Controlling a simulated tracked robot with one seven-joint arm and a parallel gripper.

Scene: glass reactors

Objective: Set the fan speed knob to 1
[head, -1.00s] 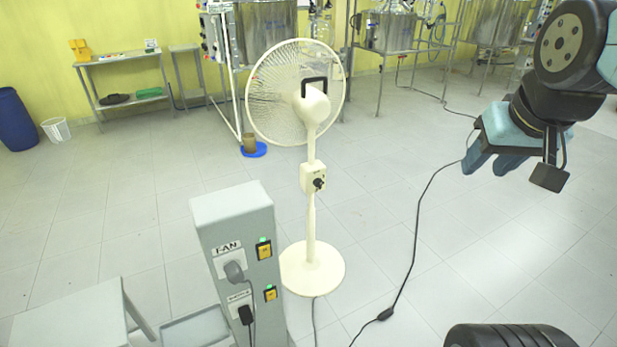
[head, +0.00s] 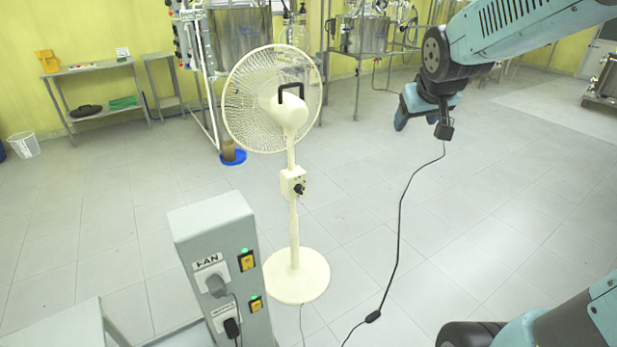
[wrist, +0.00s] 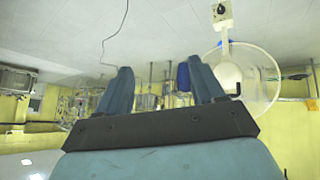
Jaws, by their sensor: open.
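A cream pedestal fan (head: 295,240) stands on the tiled floor at the centre of the head view. Its black speed knob (head: 299,189) is on the small control box (head: 288,182) partway up the pole. In the wrist view the scene appears upside down, with the fan (wrist: 236,75) at upper right and the knob (wrist: 220,9) near the top edge. My gripper (head: 401,120) is in the air to the right of the fan, apart from it. Its two blue fingers (wrist: 160,88) are spread and nothing is between them. The knob's setting is too small to read.
A grey power post (head: 215,235) labelled FAN, with plugs and lit yellow switches, stands front left of the fan. A black cable (head: 401,220) runs along the floor to its right. Steel racks with reactors line the back wall. The floor right of the fan is mostly clear.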

